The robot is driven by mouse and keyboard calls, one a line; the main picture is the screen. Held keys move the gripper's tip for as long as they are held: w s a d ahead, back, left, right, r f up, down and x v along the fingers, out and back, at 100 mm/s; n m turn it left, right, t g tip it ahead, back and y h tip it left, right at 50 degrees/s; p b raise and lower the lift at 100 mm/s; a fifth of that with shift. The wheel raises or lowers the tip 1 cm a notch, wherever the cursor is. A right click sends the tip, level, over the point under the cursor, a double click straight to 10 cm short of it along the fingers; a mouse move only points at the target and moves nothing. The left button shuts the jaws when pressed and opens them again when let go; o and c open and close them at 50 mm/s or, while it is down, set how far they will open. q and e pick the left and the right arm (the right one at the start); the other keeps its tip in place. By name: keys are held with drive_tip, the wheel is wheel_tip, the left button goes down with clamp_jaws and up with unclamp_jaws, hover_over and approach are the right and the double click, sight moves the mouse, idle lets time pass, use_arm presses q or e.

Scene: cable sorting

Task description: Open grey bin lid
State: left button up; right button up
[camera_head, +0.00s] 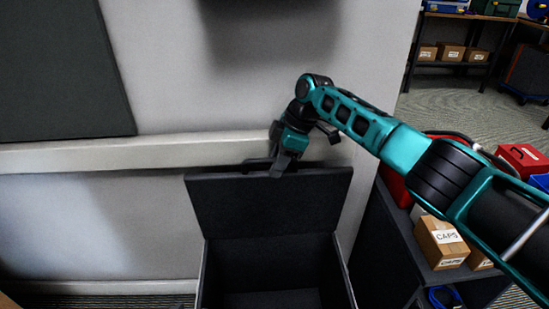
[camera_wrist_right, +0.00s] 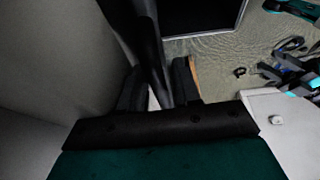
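The dark grey bin (camera_head: 202,275) stands against the wall in the head view, with its inside visible. Its lid (camera_head: 235,205) is raised, leaning up at the back of the bin. My right gripper (camera_head: 281,162) is at the lid's top edge. In the right wrist view, my right gripper's two dark fingers (camera_wrist_right: 160,90) are apart, with the dark lid panel (camera_wrist_right: 150,30) running between them. A pale gap shows beside the left finger, so the fingers look open around the lid, not clamped. My left gripper is not in view.
A pale wall with a ledge (camera_head: 150,153) runs behind the lid. To the right, a dark cabinet (camera_head: 375,250) carries cardboard boxes marked CAPS (camera_head: 440,243) and a red case (camera_head: 520,160). Shelves stand farther back across open carpet.

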drive_tip(key=shift+o, duration=0.6)
drive_tip(key=shift+a+r, duration=0.2)
drive_tip(key=shift+r, duration=0.05)
drive_tip(key=shift+r, duration=0.1)
drive_tip(key=shift+d+r, duration=0.1)
drive_tip(key=shift+r, duration=0.2)
drive_tip(key=p+v, duration=0.3)
drive_tip(key=v, duration=0.9)
drive_tip(key=shift+d+p, duration=0.15)
drive_tip(key=shift+p, duration=0.2)
